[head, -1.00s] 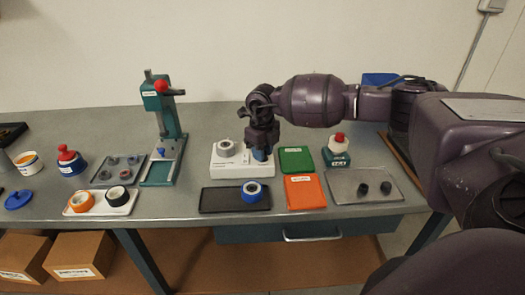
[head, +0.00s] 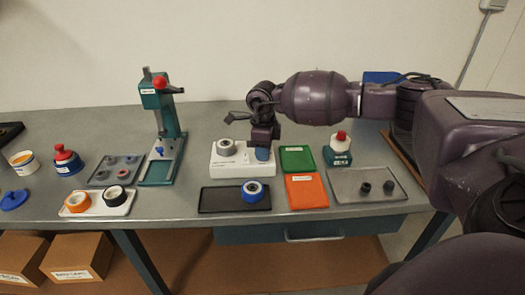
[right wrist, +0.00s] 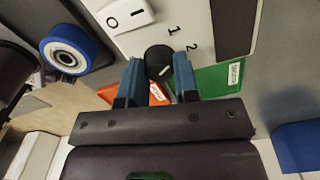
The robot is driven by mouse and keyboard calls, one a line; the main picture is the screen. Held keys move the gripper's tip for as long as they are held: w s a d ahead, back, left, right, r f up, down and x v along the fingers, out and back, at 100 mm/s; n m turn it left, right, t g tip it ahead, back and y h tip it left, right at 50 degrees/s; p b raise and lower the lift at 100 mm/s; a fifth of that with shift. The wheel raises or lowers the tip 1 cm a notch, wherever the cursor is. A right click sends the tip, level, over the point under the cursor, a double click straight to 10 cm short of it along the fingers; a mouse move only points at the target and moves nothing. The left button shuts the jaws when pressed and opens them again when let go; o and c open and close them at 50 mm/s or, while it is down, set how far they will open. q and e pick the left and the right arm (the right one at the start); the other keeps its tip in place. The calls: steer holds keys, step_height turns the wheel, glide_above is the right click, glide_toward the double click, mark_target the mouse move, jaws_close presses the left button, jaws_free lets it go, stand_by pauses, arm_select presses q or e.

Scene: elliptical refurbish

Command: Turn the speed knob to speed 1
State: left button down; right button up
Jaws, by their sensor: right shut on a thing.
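The white device (head: 232,169) stands on the table, with a grey round part (head: 226,146) on its left side. My right gripper (head: 262,153) points down at its right end. In the right wrist view the black speed knob (right wrist: 158,59) sits between the blue fingers of my right gripper (right wrist: 158,68), which is shut on it. A white pointer mark shows on the knob's lower right. The printed digits 1 (right wrist: 172,29) and 2 (right wrist: 192,47) lie above and to the right of the knob. A white rocker switch (right wrist: 125,14) is nearby. My left gripper is out of view.
A black tray (head: 222,203) with a blue-rimmed wheel (head: 253,191) lies in front of the device. A green press (head: 160,130) stands to the left.

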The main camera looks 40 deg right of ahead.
steer(key=shift+n, duration=1.2)
steer(key=o, duration=0.9)
step_height(320, 180, up, 11)
steer(key=shift+f, duration=0.1)
